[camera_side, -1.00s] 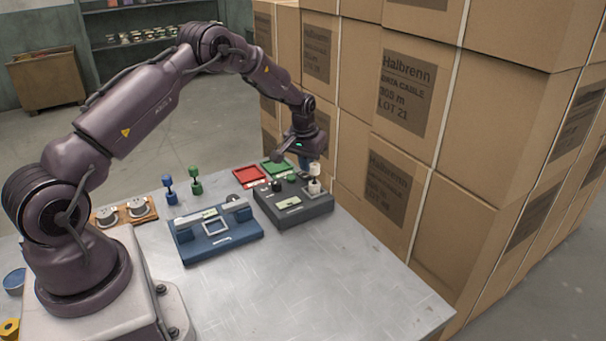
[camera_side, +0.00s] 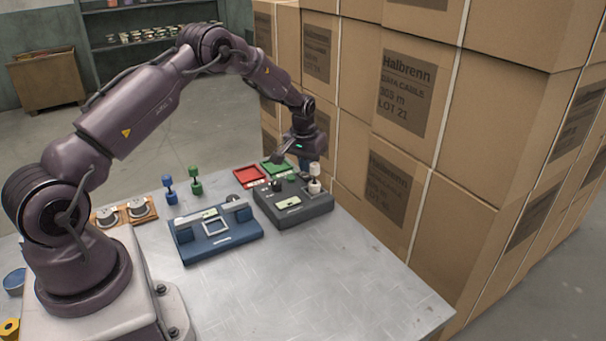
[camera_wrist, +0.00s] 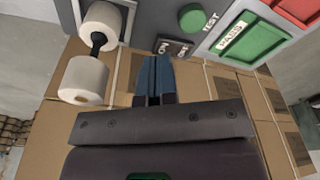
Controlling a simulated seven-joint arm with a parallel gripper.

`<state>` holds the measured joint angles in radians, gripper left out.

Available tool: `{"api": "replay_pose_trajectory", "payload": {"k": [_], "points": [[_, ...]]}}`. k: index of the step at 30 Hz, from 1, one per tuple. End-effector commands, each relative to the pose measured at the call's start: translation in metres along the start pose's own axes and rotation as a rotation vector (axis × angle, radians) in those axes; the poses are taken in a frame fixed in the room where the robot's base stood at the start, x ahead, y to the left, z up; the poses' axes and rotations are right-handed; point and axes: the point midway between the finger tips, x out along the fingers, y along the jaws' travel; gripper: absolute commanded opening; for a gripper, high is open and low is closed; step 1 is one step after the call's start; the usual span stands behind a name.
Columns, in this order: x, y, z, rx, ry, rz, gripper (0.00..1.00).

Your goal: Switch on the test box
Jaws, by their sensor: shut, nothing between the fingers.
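The test box (camera_side: 293,212) is a dark grey box at the back of the table in the side view, with a pale display on its front. In the wrist view its grey panel shows a dark switch plate marked ON and OFF (camera_wrist: 175,47) and a round green TEST button (camera_wrist: 192,17).
Green (camera_side: 278,167) and red (camera_side: 249,176) trays lie behind the box. Stacked cartons (camera_side: 400,150) rise close on the right. The table's front right is clear.

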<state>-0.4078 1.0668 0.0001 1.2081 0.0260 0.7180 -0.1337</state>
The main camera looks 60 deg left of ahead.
Motion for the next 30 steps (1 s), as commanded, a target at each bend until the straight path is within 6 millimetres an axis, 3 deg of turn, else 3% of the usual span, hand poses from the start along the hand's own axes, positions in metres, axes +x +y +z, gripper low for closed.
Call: {"api": "replay_pose_trajectory", "payload": {"k": [20,30], "points": [[0.009,0.0,0.002,0.0,-0.002,-0.001,0.0],[-0.017,0.0,-0.002,0.001,0.0,0.0,0.0]]}}
